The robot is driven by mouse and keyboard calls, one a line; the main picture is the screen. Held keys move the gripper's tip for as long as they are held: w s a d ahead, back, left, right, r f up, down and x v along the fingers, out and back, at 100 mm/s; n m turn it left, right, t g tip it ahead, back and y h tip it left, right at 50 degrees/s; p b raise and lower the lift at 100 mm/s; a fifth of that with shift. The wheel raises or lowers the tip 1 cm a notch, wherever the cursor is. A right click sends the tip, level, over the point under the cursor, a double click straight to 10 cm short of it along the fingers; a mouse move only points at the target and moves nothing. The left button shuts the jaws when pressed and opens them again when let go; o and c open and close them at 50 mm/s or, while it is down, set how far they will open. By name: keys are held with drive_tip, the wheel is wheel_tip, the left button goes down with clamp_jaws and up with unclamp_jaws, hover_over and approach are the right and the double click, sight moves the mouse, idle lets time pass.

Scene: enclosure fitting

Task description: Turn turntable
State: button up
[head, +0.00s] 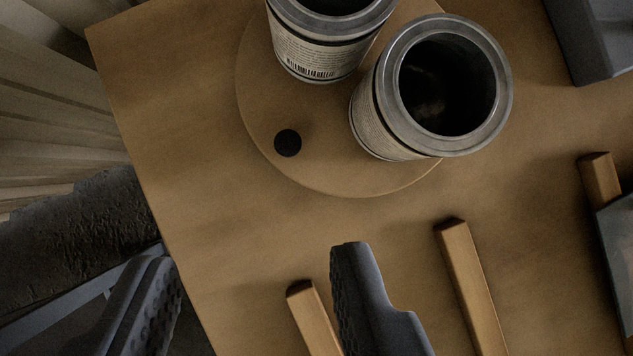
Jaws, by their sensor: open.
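The turntable (252,108) is a round wooden disc at the top middle of the head view, lying on the wooden table. A small dark round knob or spot (288,143) sits near its front left edge. Two open metal cans stand on it, one (318,58) cut off by the top of the view and one (440,85) at the right that overhangs the disc's edge in the picture. My gripper (255,300) is open and empty at the bottom, its two dark ridged fingers wide apart. It is apart from the turntable, nearer the viewer.
The wooden table (170,110) ends at a left edge, with pale slats (60,110) beyond. Wooden bars (470,285) lie at the bottom middle, and another (600,180) at the right beside grey parts. A grey block (597,40) is at the top right. The table left of the disc is clear.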

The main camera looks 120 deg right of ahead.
sight(287, 145)
drive_tip(key=shift+g+h, duration=0.3)
drive_tip(key=shift+g, duration=0.1)
drive_tip(key=x, duration=1.6)
drive_tip(key=shift+s+d+f, duration=0.15)
drive_tip(key=shift+s+f, duration=0.15)
drive_tip(key=shift+f, duration=0.1)
